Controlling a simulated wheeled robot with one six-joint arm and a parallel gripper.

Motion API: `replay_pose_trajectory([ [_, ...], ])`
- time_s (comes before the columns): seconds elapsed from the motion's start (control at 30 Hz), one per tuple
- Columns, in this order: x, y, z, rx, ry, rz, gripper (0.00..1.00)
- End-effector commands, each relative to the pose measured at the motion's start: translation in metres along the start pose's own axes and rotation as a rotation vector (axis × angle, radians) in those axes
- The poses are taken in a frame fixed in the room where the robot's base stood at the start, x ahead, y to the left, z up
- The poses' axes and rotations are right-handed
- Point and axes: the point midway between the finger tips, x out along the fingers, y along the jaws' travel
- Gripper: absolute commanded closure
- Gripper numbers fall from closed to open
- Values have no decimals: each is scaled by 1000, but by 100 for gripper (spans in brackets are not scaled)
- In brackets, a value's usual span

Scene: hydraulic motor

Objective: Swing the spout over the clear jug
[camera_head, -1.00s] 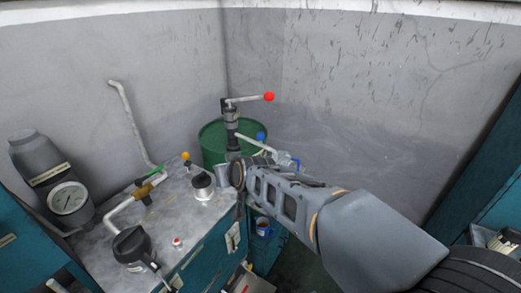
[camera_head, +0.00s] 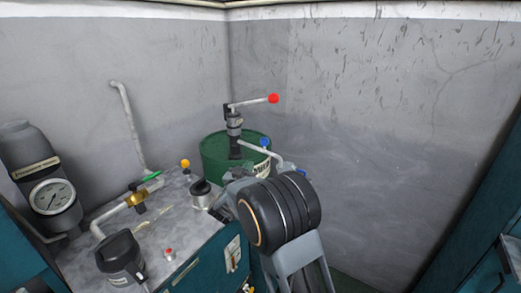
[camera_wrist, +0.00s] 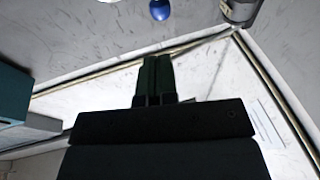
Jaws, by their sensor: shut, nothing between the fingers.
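A green drum (camera_head: 218,150) stands in the corner with a pump (camera_head: 234,125) on top and a red-knobbed lever (camera_head: 255,101). A pale spout (camera_head: 257,150) runs out to the right from the pump, with a blue knob (camera_head: 264,142) near its outer end. In the wrist view a blue ball (camera_wrist: 160,9) shows at the top, apart from my fingers. My gripper (camera_wrist: 155,62) is shut and empty. In the head view my wrist partly hides my gripper (camera_head: 228,190), in front of the drum and below the spout. I cannot make out the clear jug.
A grey-topped bench (camera_head: 175,225) at left carries a pipe with a brass valve (camera_head: 136,199), a dark-topped cup (camera_head: 201,194) and a black-lidded pot (camera_head: 121,256). A gauge (camera_head: 52,197) stands at far left. Grey walls close the corner behind the drum.

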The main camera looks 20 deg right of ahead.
Motion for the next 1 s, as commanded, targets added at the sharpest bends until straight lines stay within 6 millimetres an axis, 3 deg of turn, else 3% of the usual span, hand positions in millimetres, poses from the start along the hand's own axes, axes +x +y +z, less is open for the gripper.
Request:
replay_pose_trajectory([
  [0.2,44,1,-1,1,-2,2,100],
  [0.5,91,0,-1,1,-2,-1,100],
  [0.7,108,0,0,1,-2,-2,100],
  [1.0,113,0,0,2,-2,-3,100],
])
